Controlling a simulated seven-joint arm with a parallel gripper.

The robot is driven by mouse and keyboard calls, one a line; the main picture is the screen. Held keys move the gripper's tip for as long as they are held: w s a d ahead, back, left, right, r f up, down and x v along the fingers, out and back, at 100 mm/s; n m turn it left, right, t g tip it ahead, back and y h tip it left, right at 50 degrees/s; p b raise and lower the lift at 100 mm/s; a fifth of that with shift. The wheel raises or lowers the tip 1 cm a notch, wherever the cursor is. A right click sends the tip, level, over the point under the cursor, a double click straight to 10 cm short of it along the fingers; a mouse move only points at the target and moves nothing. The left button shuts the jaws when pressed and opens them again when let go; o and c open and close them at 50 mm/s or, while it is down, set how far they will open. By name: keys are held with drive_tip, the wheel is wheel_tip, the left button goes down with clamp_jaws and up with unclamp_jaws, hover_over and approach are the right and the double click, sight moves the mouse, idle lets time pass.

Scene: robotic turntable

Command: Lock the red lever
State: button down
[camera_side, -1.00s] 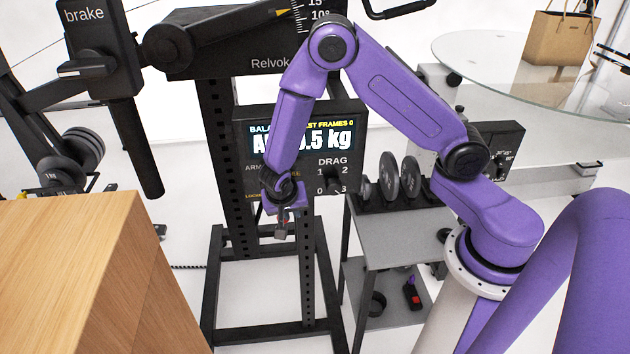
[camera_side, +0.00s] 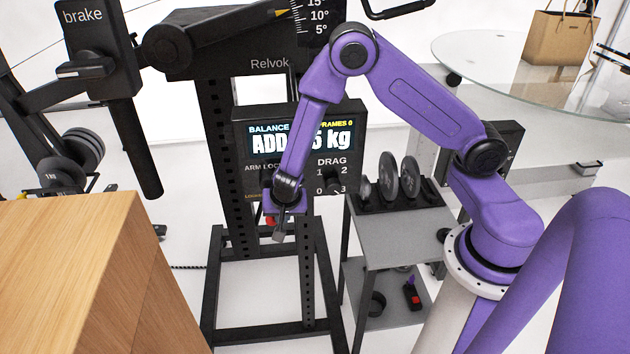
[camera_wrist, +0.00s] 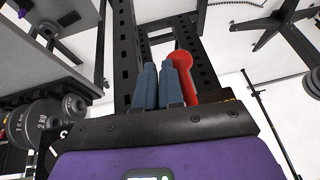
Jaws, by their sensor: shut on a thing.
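The red lever (camera_wrist: 185,78) shows in the wrist view as a rounded red handle against the right finger of my gripper (camera_wrist: 160,85). In the side view, a small red part of the lever (camera_side: 269,221) shows just left of my gripper (camera_side: 279,236), below the display panel (camera_side: 252,170). The panel's arm-lock label is partly covered by my arm.
A black perforated frame (camera_side: 217,160) stands behind my gripper. A grey cart (camera_side: 385,235) with weight discs (camera_side: 389,176) is to the right. A wooden block (camera_side: 90,270) fills the lower left. A brake lever unit (camera_side: 100,45) is at the upper left.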

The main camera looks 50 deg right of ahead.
drive_tip(key=shift+s+d+f+g, duration=0.3)
drive_tip(key=shift+s+d+f, duration=0.25)
drive_tip(key=shift+d+f, duration=0.25)
drive_tip(key=s+d+r, duration=0.2)
drive_tip(key=s+r, duration=0.5)
drive_tip(key=s, duration=0.4)
drive_tip(key=shift+d+r, duration=0.2)
drive_tip(key=s+a+r+n+g+y, duration=0.3)
drive_tip(key=s+r+n, duration=1.2)
drive_tip(key=n, duration=0.6)
drive_tip(key=shift+s+a+n+g, duration=0.2)
drive_tip(key=shift+s+n+g, duration=0.15)
drive_tip(key=shift+s, duration=0.3)
